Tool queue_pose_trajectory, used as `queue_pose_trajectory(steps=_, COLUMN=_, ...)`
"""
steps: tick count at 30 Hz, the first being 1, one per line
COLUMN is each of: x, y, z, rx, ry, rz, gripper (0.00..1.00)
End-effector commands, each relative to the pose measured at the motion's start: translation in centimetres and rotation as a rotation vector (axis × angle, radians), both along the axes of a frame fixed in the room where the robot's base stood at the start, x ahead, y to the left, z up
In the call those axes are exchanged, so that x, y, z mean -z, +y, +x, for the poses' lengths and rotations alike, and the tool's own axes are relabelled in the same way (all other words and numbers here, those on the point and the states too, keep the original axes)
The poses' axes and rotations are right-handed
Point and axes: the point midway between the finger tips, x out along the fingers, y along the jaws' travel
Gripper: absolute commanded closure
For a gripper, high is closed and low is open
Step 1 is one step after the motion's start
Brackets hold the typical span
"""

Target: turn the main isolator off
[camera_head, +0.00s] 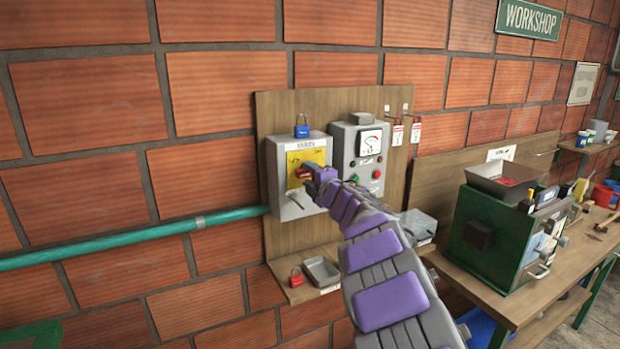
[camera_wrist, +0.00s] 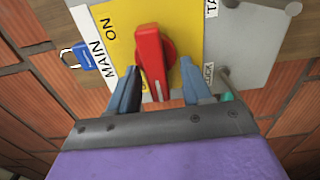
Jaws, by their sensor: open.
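The main isolator is a grey box (camera_head: 285,196) on a wooden board, with a yellow plate (camera_wrist: 118,22) and a red rotary handle (camera_wrist: 151,60). In the wrist view the plate reads "ON" beside a white "MAIN" label (camera_wrist: 95,52). The handle's grip points down toward my gripper. My gripper (camera_wrist: 158,80) is open, with one blue-grey finger on each side of the handle's lower end. I cannot tell whether either finger touches it. In the head view my purple arm reaches to the box and my gripper partly hides the handle (camera_head: 303,172).
A red padlock (camera_head: 297,278) and grey tray (camera_head: 322,271) are on the shelf below. A workbench with a green machine (camera_head: 490,240) stands right.

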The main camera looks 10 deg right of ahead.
Motion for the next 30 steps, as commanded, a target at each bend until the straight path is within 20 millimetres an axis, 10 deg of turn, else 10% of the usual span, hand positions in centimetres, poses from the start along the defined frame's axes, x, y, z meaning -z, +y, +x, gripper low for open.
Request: queue_pose_trajectory(steps=30, x=-0.1, y=-3.9, z=-11.8, rx=0.003, ry=0.001, rz=-0.001, gripper=0.51)
